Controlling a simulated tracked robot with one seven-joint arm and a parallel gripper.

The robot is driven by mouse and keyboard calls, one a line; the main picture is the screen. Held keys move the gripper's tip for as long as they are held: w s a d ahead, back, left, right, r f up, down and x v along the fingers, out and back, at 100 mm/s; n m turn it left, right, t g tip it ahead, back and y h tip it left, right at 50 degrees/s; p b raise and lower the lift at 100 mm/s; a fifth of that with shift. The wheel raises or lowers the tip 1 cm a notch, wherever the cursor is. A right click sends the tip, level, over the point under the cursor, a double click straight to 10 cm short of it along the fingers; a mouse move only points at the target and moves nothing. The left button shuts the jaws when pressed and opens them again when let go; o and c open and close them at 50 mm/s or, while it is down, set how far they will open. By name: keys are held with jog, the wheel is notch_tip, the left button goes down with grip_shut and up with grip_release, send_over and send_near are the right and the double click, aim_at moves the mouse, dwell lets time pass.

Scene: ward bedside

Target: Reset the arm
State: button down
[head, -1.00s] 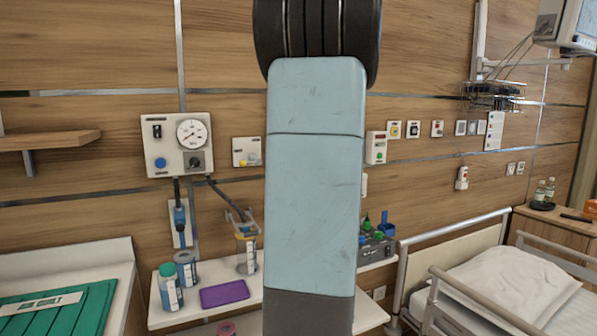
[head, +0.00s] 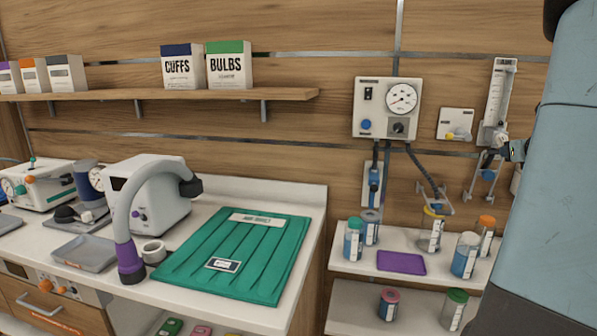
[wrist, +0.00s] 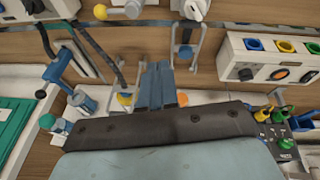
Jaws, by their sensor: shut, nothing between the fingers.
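My gripper (wrist: 155,88) shows in the wrist view as two blue-grey fingers side by side, shut with nothing between them. It points toward the wood wall, with wall fittings and shelf items around it in the picture. My pale blue arm (head: 560,200) fills the right edge of the head view, and I cannot clearly make out the fingertips there.
A wall gauge panel (head: 387,108) hangs left of my arm. Below it a white shelf (head: 345,262) holds several jars and a purple tray (head: 401,262). A counter (head: 205,222) at left carries a green ribbed mat (head: 235,250) and a white device (head: 150,190).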

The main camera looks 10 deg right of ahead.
jog(key=s+a+n+g+y, duration=0.1)
jog(key=a+n+g+y, duration=0.15)
jog(key=a+n, duration=0.95)
jog(key=s+a+n+g+y, duration=0.2)
jog(key=a+n+y, duration=0.3)
jog(key=a, duration=1.3)
jog(key=s+a+f+n+g+h, duration=0.2)
jog(key=s+a+n, duration=0.2)
jog(key=s+n, duration=0.5)
jog(key=s+a+f+n+g+h, duration=0.1)
jog(key=s+a+f+n+h, duration=0.1)
jog(key=s+a+n, duration=0.3)
jog(key=s+f+n, duration=0.1)
jog(key=s+n, duration=0.3)
jog(key=n, duration=0.2)
jog(key=shift+a+f+g, duration=0.3)
jog(key=shift+f+g, duration=0.05)
